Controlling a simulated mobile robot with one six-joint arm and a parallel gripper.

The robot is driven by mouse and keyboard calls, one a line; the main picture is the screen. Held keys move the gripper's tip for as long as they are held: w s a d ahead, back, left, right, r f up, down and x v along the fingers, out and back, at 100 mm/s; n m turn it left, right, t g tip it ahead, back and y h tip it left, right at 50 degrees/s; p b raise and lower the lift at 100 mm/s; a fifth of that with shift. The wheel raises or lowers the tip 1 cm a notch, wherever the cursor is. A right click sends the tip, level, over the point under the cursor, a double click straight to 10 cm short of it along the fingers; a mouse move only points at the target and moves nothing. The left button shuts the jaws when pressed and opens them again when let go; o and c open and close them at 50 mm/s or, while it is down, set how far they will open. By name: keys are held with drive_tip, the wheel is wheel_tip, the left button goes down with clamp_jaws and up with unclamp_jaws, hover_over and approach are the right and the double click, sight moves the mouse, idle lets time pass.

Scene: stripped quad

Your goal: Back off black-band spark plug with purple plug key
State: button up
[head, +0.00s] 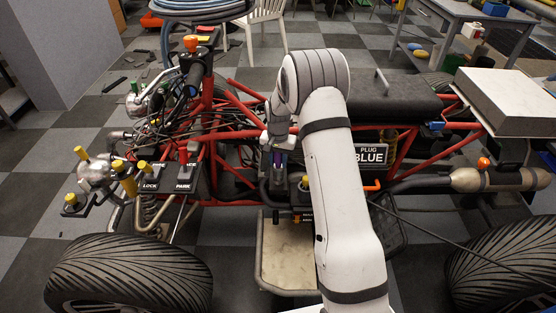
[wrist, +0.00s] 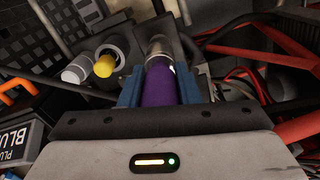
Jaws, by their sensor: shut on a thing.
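The purple plug key (wrist: 160,86) is between the blue fingers of my gripper (wrist: 159,92), which is shut on it. Its silver socket end (wrist: 158,48) points away from my gripper toward a dark block (wrist: 172,28). I cannot tell whether the socket is seated on a plug. In the head view my gripper (head: 279,152) is low among the red frame tubes, with a little of the purple key (head: 279,164) showing below it. The black-band spark plug cannot be made out; the socket or block may hide it.
A yellow-ended cylinder (wrist: 104,66) and a pale cylinder (wrist: 77,71) lie just left of the key. A "PLUG BLUE" sign (head: 370,154) stands right of my arm. Red frame tubes (wrist: 282,45) and cables crowd the right side. A black seat (head: 392,96) lies behind.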

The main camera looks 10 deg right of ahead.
drive_tip(key=shift+n, duration=0.4)
drive_tip(key=shift+r+p, duration=0.45)
drive_tip(key=shift+r, duration=0.35)
drive_tip(key=m, duration=0.4)
drive_tip(key=shift+m, duration=0.4)
drive_tip(key=shift+w+m, duration=0.1)
drive_tip(key=shift+m, duration=2.1)
drive_tip(key=shift+f, duration=0.2)
drive_tip(key=shift+f+b, duration=0.55)
drive_tip(key=shift+f, duration=0.05)
drive_tip(key=shift+n, duration=1.2)
